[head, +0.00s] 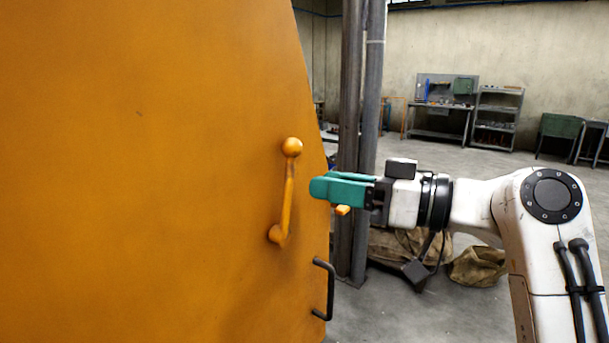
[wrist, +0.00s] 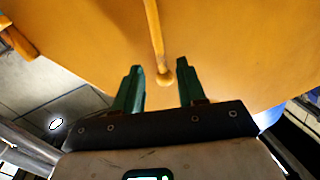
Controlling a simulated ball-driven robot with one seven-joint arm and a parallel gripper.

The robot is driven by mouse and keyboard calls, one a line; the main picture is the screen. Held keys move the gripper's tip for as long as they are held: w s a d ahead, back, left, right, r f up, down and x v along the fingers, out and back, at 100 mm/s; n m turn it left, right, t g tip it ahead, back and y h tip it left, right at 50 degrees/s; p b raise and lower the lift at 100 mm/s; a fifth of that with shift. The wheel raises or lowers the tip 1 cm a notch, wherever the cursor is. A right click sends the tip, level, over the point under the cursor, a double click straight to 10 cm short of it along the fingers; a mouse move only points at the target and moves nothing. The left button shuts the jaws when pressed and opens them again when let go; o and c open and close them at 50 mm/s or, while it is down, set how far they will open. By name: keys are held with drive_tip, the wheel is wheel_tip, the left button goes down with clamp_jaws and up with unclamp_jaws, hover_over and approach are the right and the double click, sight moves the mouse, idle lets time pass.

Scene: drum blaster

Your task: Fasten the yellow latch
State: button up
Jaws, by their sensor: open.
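The yellow latch (head: 287,195) is a lever on the big orange-yellow door. In the head view it stands nearly upright, leaning slightly right, with a round knob (head: 291,147) at the top and its pivot at the bottom. My gripper (head: 317,187), with teal fingers, is to the right of the lever and apart from it in the picture. In the wrist view the fingers are spread and empty, and the latch's knob (wrist: 165,79) appears between the fingertips. I cannot tell the depth between them. A small orange piece (head: 343,210) shows just below my fingers, partly hidden.
The door (head: 150,180) fills the left side, with a black handle (head: 324,290) low near its right edge. Dark vertical posts (head: 360,120) stand behind my gripper. Sacks (head: 480,266) lie on the floor. A workbench (head: 440,120) and shelves are far back.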

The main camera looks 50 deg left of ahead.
sight(287, 193)
drive_tip(key=shift+p+x, duration=0.3)
drive_tip(key=shift+x, duration=2.15)
drive_tip(key=shift+c, duration=0.5)
clamp_jaws()
